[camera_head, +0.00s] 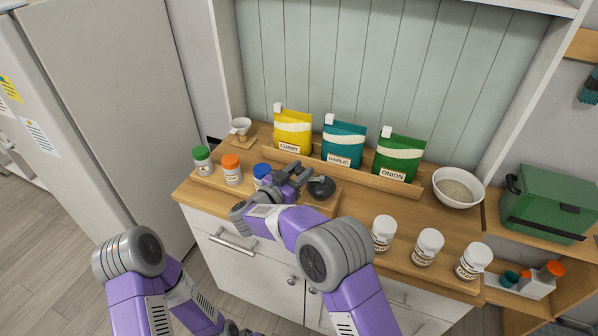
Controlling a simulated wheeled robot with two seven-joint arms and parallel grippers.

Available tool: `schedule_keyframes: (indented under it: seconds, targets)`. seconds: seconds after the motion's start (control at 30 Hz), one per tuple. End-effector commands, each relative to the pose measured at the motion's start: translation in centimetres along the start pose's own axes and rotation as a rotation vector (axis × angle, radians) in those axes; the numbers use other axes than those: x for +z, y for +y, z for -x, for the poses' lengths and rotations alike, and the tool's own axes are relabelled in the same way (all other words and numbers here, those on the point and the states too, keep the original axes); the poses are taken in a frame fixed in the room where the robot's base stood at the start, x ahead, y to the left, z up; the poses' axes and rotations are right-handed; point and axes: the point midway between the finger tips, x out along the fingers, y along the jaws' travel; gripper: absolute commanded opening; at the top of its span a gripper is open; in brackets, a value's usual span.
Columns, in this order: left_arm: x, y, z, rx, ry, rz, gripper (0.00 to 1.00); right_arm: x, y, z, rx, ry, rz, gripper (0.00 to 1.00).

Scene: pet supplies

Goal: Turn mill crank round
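A dark rounded object (321,187), which looks like part of the mill, sits on a wooden base on the counter. My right gripper (291,178) is just left of it, above the counter. Its fingers are dark and small, and I cannot tell whether they are open, shut or touching the mill. The crank cannot be told apart from the gripper and is partly hidden by it. My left arm hangs low at the front left, in front of the cabinet, and its gripper is not clearly visible.
Curry (292,133), garlic (343,146) and onion (399,157) packets stand in a wooden rack at the back. Green-lidded (202,160), orange-lidded (231,169) and blue-lidded (262,175) jars stand left. White-lidded jars (427,247) stand front right. A bowl (458,188) sits back right.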

Motion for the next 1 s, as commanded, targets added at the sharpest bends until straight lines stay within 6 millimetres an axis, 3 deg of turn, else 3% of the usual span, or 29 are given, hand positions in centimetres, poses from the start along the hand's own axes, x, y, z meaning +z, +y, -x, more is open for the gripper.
schedule_keyframes:
  seconds: [0.13,0.43,0.8,1.0]
  targets:
    - [0.0,0.0,0.0,0.0,0.0,0.0,0.55,-0.1,0.0,0.0,0.0,0.002,-0.002,0.56]
    - [0.0,0.0,0.0,0.0,0.0,0.0,0.55,0.0,0.0,0.3,0.0,0.0,0.0,0.56]
    - [0.0,0.1,0.3,0.0,0.0,0.0,0.55,-0.1,0.0,5.9,-0.002,0.001,-0.001,0.56]
    - [0.0,0.1,0.3,0.0,0.0,0.0,0.55,-0.1,0.0,7.4,0.001,0.001,-0.001,0.56]
